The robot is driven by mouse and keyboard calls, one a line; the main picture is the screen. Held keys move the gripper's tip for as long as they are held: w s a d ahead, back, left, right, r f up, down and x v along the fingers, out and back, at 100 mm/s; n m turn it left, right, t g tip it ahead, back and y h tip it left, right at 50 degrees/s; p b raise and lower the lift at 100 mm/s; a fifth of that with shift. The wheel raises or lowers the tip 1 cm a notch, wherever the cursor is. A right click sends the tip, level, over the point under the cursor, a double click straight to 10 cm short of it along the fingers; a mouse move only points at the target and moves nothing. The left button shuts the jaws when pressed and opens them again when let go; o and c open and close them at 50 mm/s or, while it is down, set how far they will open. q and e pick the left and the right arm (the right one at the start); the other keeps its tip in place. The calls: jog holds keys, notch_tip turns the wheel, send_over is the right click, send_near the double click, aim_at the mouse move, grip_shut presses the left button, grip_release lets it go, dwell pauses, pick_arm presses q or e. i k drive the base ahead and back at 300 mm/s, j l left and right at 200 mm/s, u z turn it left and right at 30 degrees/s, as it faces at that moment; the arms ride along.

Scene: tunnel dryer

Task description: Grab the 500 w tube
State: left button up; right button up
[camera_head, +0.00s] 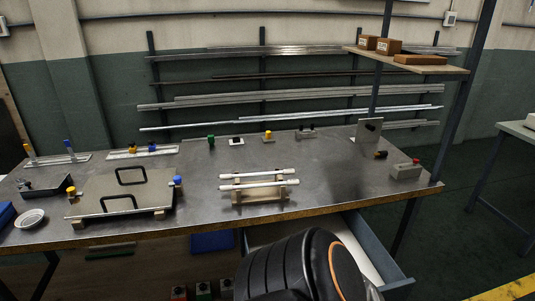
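Two white tubes lie side by side across a small wooden rack (238,197) on the metal workbench, near the middle of its front edge. The rear tube (257,174) and the front tube (259,184) look alike, and no wattage marking can be read, so I cannot tell which one is the 500 W tube. Neither of my grippers is in view. A black arm link of mine with an orange ring shows at the bottom, in front of the bench.
A flat panel with two black handles (122,192) sits left of the rack. An open drawer (378,250) juts out below the bench. A grey block with a red button (406,171) and an upright plate (369,132) stand right.

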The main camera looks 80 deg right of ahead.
aim_at(285, 172)
jog(key=i+l+z, duration=0.1)
jog(key=i+z, duration=0.15)
jog(key=z, duration=0.15)
jog(key=i+z, duration=0.25)
jog(key=z, duration=0.2)
jog(key=i+z, duration=0.25)
jog(key=z, duration=0.15)
